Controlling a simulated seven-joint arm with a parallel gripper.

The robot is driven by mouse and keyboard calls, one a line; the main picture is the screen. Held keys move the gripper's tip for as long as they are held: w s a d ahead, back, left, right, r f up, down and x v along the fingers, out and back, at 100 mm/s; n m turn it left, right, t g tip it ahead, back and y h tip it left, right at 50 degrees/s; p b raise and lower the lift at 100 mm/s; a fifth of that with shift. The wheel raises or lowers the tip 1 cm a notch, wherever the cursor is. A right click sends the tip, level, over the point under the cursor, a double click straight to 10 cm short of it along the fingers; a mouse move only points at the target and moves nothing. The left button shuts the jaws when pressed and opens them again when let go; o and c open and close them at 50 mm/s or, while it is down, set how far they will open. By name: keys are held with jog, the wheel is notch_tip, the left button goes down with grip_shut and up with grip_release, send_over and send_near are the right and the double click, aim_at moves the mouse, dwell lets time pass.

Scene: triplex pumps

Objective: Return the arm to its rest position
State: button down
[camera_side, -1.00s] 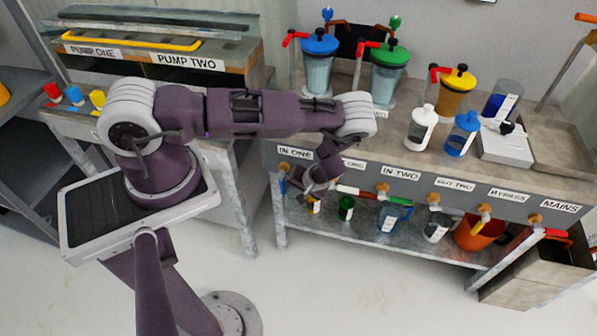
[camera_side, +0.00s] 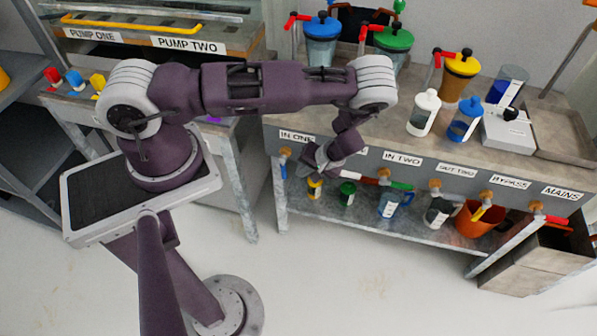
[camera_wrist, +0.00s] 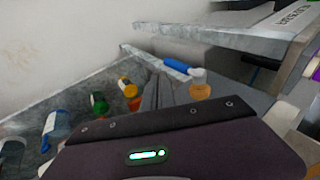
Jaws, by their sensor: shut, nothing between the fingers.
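My arm is purple with pale grey joints and reaches from its pedestal at the left across to the bench. In the side view my gripper (camera_side: 308,160) hangs in front of the bench's front panel, close to the IN ONE label (camera_side: 297,136), and covers part of the panel. In the wrist view its fingers (camera_wrist: 160,92) are together, with nothing held. They point towards the lower shelf and the underside of the bench. I cannot tell the exact gap between gripper and panel.
The bench carries a blue-lidded pump (camera_side: 322,45), a green-lidded pump (camera_side: 393,45) and a yellow-lidded pump (camera_side: 458,75). Valves line its front panel. An orange bucket (camera_side: 478,220) and bottles stand on the lower shelf (camera_side: 335,208). Floor in front is clear.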

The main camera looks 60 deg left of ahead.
jog(key=shift+d+r, duration=0.1)
jog(key=shift+r, duration=0.1)
jog(key=w+d+r+t+h, duration=0.15)
jog(key=d+r, duration=0.25)
jog(key=r, duration=0.4)
jog(key=w+d+r+h, duration=0.2)
jog(key=w+d+r, duration=0.15)
jog(key=r, duration=0.45)
jog(key=s+d+r+m+t+h, duration=0.1)
jog(key=s+d+r, duration=0.1)
jog(key=r, duration=0.8)
jog(key=s+d+r+m+t+h, duration=0.1)
jog(key=s+d+r+m+h, duration=0.1)
jog(key=r, duration=0.8)
jog(key=s+r+m+t, duration=0.2)
jog(key=s+r, duration=0.4)
jog(key=s, duration=0.3)
jog(key=s+r+m+t, duration=0.2)
jog(key=s+r, duration=0.4)
jog(key=s, duration=0.3)
jog(key=shift+s+d+m+t, duration=0.15)
jog(key=shift+m+t, duration=0.2)
jog(key=shift+m, duration=0.35)
jog(key=shift+r+y, duration=0.15)
jog(key=shift+y, duration=0.1)
